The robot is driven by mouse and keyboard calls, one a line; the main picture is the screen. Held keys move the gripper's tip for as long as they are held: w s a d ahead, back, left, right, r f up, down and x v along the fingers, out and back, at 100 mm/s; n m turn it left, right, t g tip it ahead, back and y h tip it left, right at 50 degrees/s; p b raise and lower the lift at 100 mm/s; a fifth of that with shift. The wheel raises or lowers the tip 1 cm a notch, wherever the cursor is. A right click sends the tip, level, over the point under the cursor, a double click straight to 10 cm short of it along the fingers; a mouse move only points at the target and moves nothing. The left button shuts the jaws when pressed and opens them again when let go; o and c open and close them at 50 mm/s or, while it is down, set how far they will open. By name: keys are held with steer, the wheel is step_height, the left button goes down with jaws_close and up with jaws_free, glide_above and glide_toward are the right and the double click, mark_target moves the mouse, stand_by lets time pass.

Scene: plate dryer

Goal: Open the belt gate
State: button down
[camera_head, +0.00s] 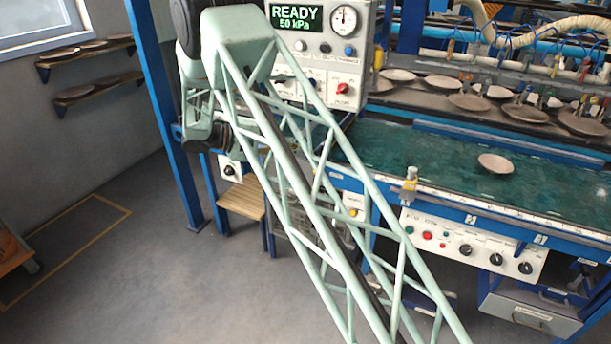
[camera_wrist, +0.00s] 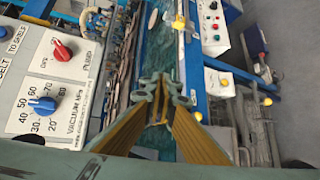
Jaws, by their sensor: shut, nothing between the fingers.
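My gripper (camera_wrist: 162,98) has its two fingertips together and is empty in the wrist view. In the head view my lattice arm hides much of the wrist and gripper. The green belt (camera_head: 440,170) carries one brown plate (camera_head: 495,164). A small yellow-and-silver fitting (camera_head: 410,184) stands on the belt's front edge; it also shows in the wrist view (camera_wrist: 179,22), beyond the fingertips. I cannot tell whether this is the belt gate. A white control panel with a red knob (camera_wrist: 62,52) and a blue vacuum knob (camera_wrist: 43,105) lies left of the gripper.
The display (camera_head: 296,17) reads READY, 50 kPa. A lower button panel (camera_head: 470,246) is fixed to the belt's front. Several plates lie on a rack (camera_head: 450,85) behind the belt. A small wooden stool (camera_head: 242,198) stands below.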

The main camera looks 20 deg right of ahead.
steer(key=w+a+f+t+h, duration=0.1)
steer(key=w+a+f, duration=0.1)
steer(key=f, duration=0.5)
steer(key=w+a+f+n+t+h, duration=0.1)
steer(key=w+a+f+t, duration=0.1)
steer(key=w+f, duration=0.3)
steer(key=w+a+f+n+t+h, duration=0.1)
steer(key=w+f, duration=0.3)
steer(key=f, duration=0.6)
steer(key=shift+a+f+t+h, duration=0.3)
steer(key=shift+a+t+h, duration=0.2)
steer(key=shift+a, duration=0.1)
steer(key=shift+w+d, duration=0.15)
steer(key=shift+d, duration=0.05)
steer(key=s+b+x, duration=0.2)
steer(key=x, duration=1)
steer(key=shift+s+d+r+b, duration=0.25)
steer(key=shift+s+d+b, duration=0.05)
steer(key=shift+d, duration=0.2)
steer(key=shift+s+d+n, duration=0.1)
steer(key=shift+n, duration=0.2)
steer(key=shift+d+f, duration=0.1)
